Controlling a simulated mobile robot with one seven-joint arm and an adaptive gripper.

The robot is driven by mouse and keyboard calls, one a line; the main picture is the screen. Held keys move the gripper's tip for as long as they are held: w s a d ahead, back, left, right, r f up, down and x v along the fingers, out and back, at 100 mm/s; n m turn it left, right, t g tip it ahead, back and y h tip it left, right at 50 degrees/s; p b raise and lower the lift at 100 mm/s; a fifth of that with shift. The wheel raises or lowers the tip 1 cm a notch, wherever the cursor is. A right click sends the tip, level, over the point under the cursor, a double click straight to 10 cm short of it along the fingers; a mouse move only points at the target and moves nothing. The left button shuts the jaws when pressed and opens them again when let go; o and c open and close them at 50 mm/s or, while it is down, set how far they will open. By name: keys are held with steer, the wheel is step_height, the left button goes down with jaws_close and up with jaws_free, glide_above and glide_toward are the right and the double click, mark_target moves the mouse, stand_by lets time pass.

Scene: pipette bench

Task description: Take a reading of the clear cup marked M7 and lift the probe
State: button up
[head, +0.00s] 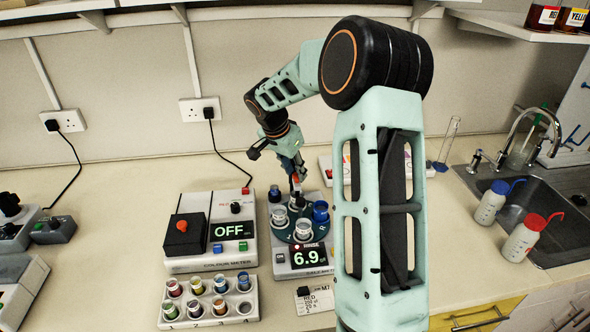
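The cell meter (307,272) stands mid-bench with its display (308,258) reading 6.9. A round holder on its top carries clear cups, one at the left (279,217) and one at the front (304,230), and a blue vessel (321,212) at the right. I cannot read M7 on any cup. My gripper (296,174) points down above the back of this holder. A small red and white part (296,184), perhaps the probe's top, shows at its fingertips. I cannot tell whether the fingers grip it, or whether the probe is in a cup.
The colour meter (209,254), reading OFF, stands close on the left. A white rack of coloured vials (246,284) is in front, beside a card (315,299) bearing M7. My forearm hides bench to the right. Wash bottles (490,203) stand by the sink (560,225).

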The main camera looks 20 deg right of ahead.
steer(key=shift+d+f, duration=0.1)
steer(key=shift+f, duration=0.15)
jaws_close()
step_height(320, 180, up, 6)
steer(key=shift+w+f, duration=0.15)
stand_by(0.3)
jaws_free()
